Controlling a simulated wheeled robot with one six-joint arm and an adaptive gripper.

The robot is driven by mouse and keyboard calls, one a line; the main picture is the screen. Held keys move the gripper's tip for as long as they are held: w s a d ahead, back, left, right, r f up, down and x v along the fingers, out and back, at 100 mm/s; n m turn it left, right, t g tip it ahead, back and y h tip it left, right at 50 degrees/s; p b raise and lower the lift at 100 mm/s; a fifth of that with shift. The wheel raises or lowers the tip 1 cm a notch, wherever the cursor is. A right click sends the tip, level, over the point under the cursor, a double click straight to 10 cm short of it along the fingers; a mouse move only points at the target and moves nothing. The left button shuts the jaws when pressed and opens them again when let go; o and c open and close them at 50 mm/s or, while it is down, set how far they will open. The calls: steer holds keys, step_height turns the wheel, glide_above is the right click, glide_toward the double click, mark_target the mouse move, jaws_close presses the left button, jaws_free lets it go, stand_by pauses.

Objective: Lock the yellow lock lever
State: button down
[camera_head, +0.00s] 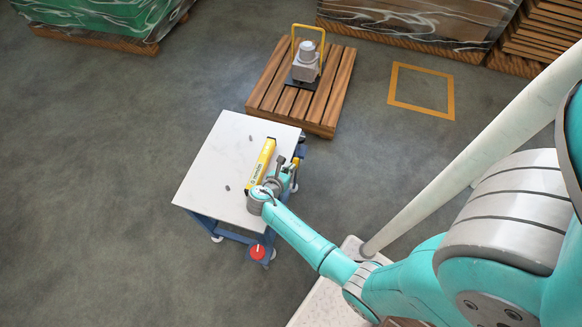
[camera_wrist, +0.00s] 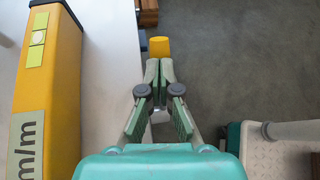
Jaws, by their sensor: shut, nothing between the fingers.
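A small yellow piece, which looks like the lock lever (camera_wrist: 159,46), shows just beyond my fingertips in the wrist view, at the edge of the white table top. My gripper (camera_wrist: 159,68) is shut and empty, its fingertips pointing at this piece. I cannot tell whether they touch it. The tips partly hide its lower end. In the head view a small yellow spot at the table's right edge may be the same lever (camera_head: 296,161), but it is too small to be sure. My gripper (camera_head: 282,162) is over that right edge.
A long yellow box (camera_head: 262,160) lies on the white table (camera_head: 215,170), left of my gripper; it also shows in the wrist view (camera_wrist: 48,75). A red round part (camera_head: 257,252) sits low at the table's front. A wooden pallet (camera_head: 337,88) with a grey device stands behind.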

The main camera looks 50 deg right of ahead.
steer(key=shift+w+d+f, duration=0.1)
steer(key=shift+d+f, duration=0.2)
steer(key=shift+d, duration=0.2)
steer(key=shift+d, duration=0.1)
steer(key=shift+w+d+f+y, duration=0.2)
steer(key=shift+d+y, duration=0.45)
steer(key=shift+y, duration=0.05)
steer(key=shift+w+d+f, duration=0.2)
steer(key=shift+d+f, duration=0.15)
steer(key=shift+d, duration=0.1)
steer(key=shift+a+r, duration=0.1)
